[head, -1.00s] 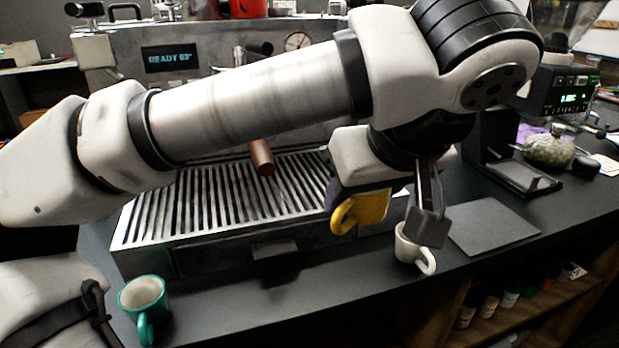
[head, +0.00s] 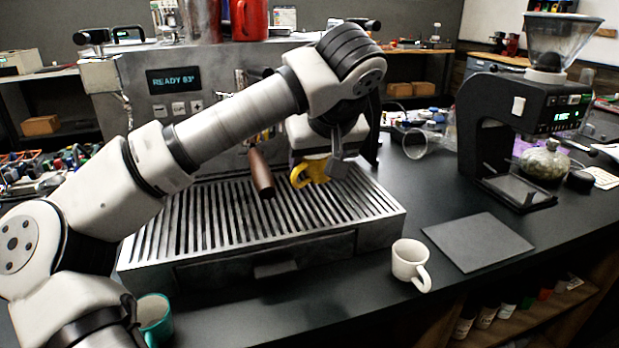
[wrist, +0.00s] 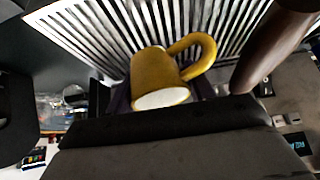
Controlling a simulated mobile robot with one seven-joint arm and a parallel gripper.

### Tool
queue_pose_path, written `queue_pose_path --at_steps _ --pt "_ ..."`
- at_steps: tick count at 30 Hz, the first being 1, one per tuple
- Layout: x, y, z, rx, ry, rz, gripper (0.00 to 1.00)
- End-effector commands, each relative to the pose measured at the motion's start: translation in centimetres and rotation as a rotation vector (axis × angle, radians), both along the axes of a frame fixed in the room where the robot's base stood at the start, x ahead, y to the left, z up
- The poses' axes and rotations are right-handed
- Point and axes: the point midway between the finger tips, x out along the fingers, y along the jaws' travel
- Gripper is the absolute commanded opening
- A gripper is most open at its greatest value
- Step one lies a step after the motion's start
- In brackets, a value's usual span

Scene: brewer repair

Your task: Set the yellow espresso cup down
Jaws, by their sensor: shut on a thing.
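The yellow espresso cup (head: 312,171) is in my gripper (head: 322,165), over the right part of the espresso machine's slatted drip tray (head: 215,249). In the wrist view the yellow cup (wrist: 160,78) shows its handle to the right and its pale rim toward the gripper. My gripper (wrist: 165,100) is shut on it. The slats show behind the cup. I cannot tell whether the cup touches the tray, and my gripper hides part of it in the head view.
A wooden-handled portafilter (head: 261,173) hangs close left of the cup. A white cup (head: 410,262) stands on the counter right of the tray, beside a grey mat (head: 478,241). A teal cup (head: 155,318) is at lower left. The grinder (head: 520,120) stands at right.

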Motion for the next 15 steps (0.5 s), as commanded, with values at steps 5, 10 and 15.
queue_pose_path --at_steps 5,10,15 --pt "3.1 1.0 -0.2 0.000 0.002 -0.001 0.25" --pt "2.9 0.9 -2.6 0.001 0.001 -0.002 0.25" --pt "2.9 1.0 -3.6 0.000 0.001 -0.001 0.25"
